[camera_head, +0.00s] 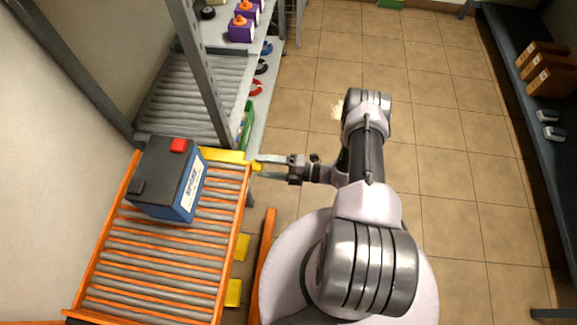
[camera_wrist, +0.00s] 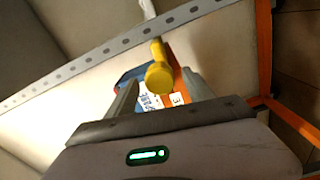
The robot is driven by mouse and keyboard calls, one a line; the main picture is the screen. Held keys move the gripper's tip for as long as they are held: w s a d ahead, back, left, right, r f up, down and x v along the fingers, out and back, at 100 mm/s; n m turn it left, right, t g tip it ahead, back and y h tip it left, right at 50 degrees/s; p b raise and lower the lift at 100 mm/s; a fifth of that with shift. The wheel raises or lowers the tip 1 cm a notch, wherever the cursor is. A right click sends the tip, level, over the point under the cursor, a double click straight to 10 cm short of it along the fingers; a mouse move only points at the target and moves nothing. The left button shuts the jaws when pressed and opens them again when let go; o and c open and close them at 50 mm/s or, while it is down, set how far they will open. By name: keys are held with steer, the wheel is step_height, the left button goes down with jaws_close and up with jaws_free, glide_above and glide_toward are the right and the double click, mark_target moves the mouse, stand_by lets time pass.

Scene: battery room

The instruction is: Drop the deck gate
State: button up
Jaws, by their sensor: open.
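The roller deck (camera_head: 160,265) has an orange frame and grey rollers. A yellow bar (camera_head: 228,158), which looks like the deck gate, crosses its far end beside the battery. In the wrist view a yellow handle with a round end (camera_wrist: 159,77) points toward the camera between my fingers. My gripper (camera_head: 259,163) is open at the deck's far right corner, its fingers on either side of the handle. I cannot tell whether they touch it. The blue battery (camera_head: 187,190) with a black top and red cap stands on the rollers near the gate.
A grey roller rack (camera_head: 185,100) with a metal post stands beyond the deck. Shelves with purple boxes (camera_head: 241,28) are above it. Yellow brackets (camera_head: 234,292) stick out from the deck's right side. A dark bench (camera_head: 510,50) with brown boxes runs along the right. Tiled floor between is clear.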

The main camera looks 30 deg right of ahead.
steer(key=p+v, duration=0.2)
steer(key=v, duration=1.5)
steer(key=shift+s+d, duration=0.15)
steer(key=shift+r, duration=0.1)
steer(key=w+r+n+g+h, duration=0.1)
steer(key=w+r+n+g, duration=0.25)
steer(key=r+n, duration=0.35)
steer(key=w+r+n+g, duration=0.3)
steer(key=r+n+g, duration=0.15)
steer(key=r, duration=0.35)
steer(key=a+r+n+g+h, duration=0.1)
steer(key=a+r+n+h, duration=0.3)
steer(key=r, duration=0.4)
steer(key=a+r+n+g+h, duration=0.1)
steer(key=a+r+n+g, duration=0.15)
steer(key=r+n, duration=0.45)
steer(key=s+a+r+n+t+h, duration=0.6)
steer(key=s+a+r+n, duration=0.6)
steer(key=r+n, duration=0.3)
steer(key=s+n, duration=0.1)
steer(key=n, duration=0.2)
steer(key=shift+s+a+r+t+h, duration=0.2)
steer(key=shift+a+r+t+h, duration=0.1)
steer(key=shift+a+r+t, duration=0.1)
